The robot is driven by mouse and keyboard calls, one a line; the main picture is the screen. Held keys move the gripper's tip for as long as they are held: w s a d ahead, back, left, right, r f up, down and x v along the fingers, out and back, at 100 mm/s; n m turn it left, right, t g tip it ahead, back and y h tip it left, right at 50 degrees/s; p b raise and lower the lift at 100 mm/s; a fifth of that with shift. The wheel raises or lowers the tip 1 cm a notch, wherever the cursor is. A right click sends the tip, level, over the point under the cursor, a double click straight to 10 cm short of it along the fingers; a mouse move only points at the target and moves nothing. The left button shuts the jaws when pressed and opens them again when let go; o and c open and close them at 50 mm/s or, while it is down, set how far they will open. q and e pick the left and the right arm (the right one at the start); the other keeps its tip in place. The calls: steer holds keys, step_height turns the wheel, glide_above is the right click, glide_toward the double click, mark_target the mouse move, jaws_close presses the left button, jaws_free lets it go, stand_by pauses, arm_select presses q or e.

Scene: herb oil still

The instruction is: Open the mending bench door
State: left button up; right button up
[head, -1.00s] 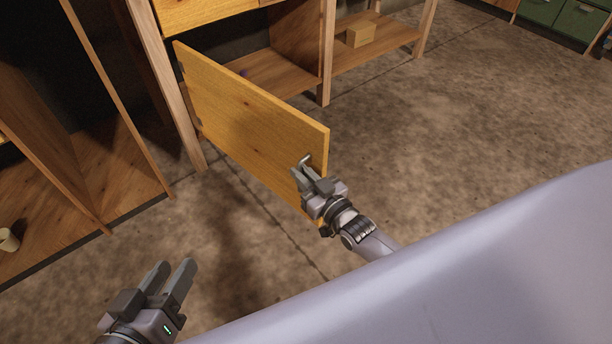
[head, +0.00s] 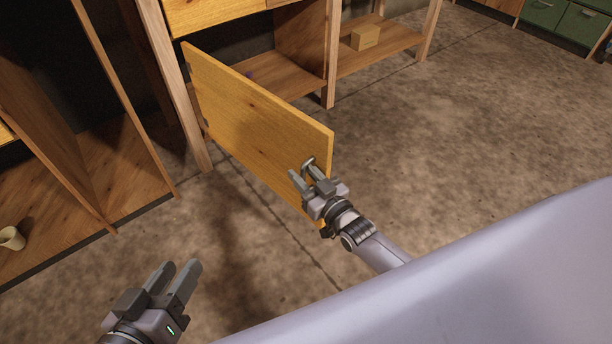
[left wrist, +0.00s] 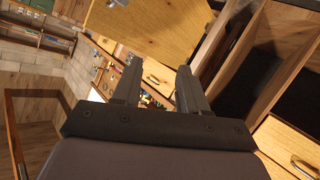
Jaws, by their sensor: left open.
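The yellow wooden bench door (head: 258,115) stands swung well out from the bench, hinged at its left edge by the front post. A metal handle (head: 308,163) sits near its free right edge. My right gripper (head: 302,173) is at this handle, with its fingers apart. Whether the handle lies between them is hard to tell. My left gripper (head: 178,274) is open and empty, low at the left, away from the door. In the left wrist view its fingers (left wrist: 160,85) are apart, with a yellow wooden panel (left wrist: 150,30) beyond them.
The bench's lower shelf (head: 270,75) is exposed behind the door. A small box (head: 365,36) sits on a shelf to the right. An open wooden cabinet with a pale cup (head: 12,238) stands at left. The floor (head: 440,120) right of the door is clear.

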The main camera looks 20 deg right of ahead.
steer(key=shift+s+f, duration=0.1)
steer(key=shift+f, duration=0.05)
steer(key=shift+s+d, duration=0.2)
steer(key=shift+s, duration=0.25)
arm_select(q)
steer(key=shift+s+a+r+y+p, duration=0.15)
steer(key=shift+a+y+p, duration=0.2)
steer(key=shift+a+p, duration=0.25)
steer(key=shift+s+a+y+p, duration=0.1)
steer(key=shift+a+y+p, duration=0.3)
steer(key=shift+p, duration=0.3)
arm_select(e)
steer(key=v, duration=0.6)
steer(key=shift+s+a, duration=0.1)
arm_select(q)
steer(key=shift+m, duration=0.3)
